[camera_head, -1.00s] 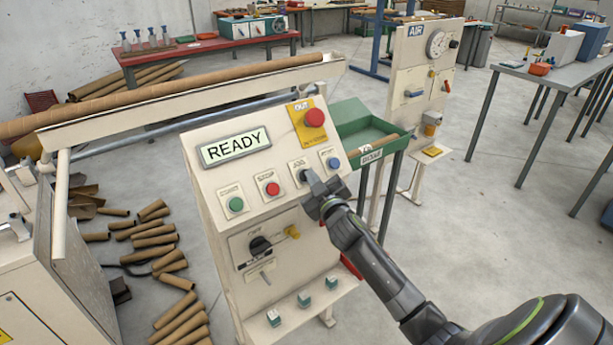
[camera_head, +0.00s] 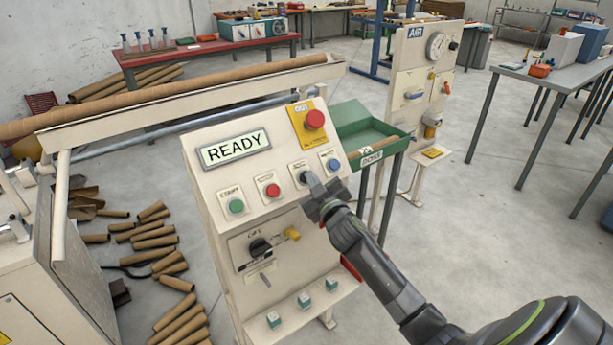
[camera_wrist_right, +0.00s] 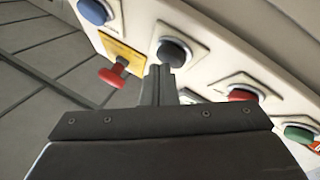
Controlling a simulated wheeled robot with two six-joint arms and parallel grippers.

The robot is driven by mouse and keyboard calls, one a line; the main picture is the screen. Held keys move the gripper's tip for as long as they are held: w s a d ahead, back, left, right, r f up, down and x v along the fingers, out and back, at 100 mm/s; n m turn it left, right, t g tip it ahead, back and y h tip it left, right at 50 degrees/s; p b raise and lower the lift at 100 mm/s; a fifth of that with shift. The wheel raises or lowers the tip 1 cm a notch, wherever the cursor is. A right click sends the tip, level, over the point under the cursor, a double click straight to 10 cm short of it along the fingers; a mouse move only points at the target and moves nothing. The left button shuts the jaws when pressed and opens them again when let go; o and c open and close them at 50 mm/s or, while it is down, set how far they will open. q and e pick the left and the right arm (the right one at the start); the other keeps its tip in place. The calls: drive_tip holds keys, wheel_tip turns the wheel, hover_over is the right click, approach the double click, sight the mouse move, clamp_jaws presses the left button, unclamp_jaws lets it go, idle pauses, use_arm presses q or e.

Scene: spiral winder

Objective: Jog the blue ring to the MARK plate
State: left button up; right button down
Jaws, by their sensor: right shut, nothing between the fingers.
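The control panel (camera_head: 222,179) has a display (camera_head: 235,150) that reads READY. My right gripper (camera_head: 309,178) is shut and empty, with its fingertips at the black button (camera_head: 303,174) on the panel. In the right wrist view the shut fingers (camera_wrist_right: 159,72) overlap the lower edge of the black button (camera_wrist_right: 174,52). I cannot tell whether they touch or press it. I cannot make out a blue ring or a MARK plate in either view. My left gripper is not in view.
A blue button (camera_head: 334,164), a red button (camera_head: 272,190) and a green button (camera_head: 236,206) are near the black one. A red mushroom button (camera_head: 315,119) sits above on a yellow plate. A long cardboard tube (camera_head: 180,92) lies behind. Cut tubes (camera_head: 155,243) litter the floor at left.

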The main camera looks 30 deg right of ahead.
drive_tip(key=shift+s+r, duration=0.4)
drive_tip(key=shift+p, duration=0.3)
drive_tip(key=s+r+p, duration=0.1)
drive_tip(key=s, duration=0.1)
drive_tip(key=s+r+p, duration=0.2)
drive_tip(key=shift+d+r, duration=0.1)
drive_tip(key=shift+d, duration=0.1)
drive_tip(key=shift+w, duration=0.1)
idle(3.6)
